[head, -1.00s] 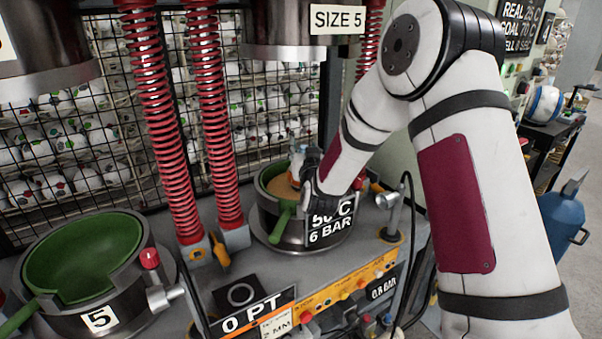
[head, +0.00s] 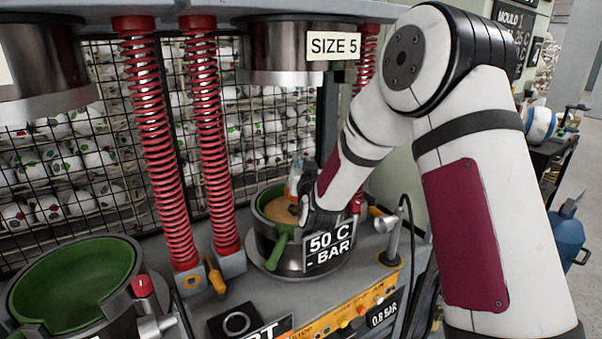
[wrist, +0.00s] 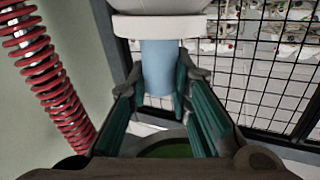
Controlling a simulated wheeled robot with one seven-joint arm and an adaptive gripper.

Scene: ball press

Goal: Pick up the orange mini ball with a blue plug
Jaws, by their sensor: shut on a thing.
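My gripper (head: 308,203) is at the right mould, by its rim. In the wrist view my gripper (wrist: 160,88) has its teal fingers closed on a blue cylindrical plug (wrist: 158,68). A white collar (wrist: 150,28) and a pale grey body sit beyond the plug, cut by the top edge. A tan-orange round surface (head: 277,209) shows inside the right mould (head: 268,242); I cannot tell whether it is the mini ball or the mould's lining. A small pale and orange piece (head: 294,183) shows beside my gripper, partly hidden by it.
A green-lined open mould (head: 75,280) stands at the left. Red springs (head: 210,150) rise between the moulds. The "SIZE 5" press head (head: 285,55) hangs above the right mould. A wire mesh with balls stands behind. A metal post (head: 393,240) and a cable are at the right.

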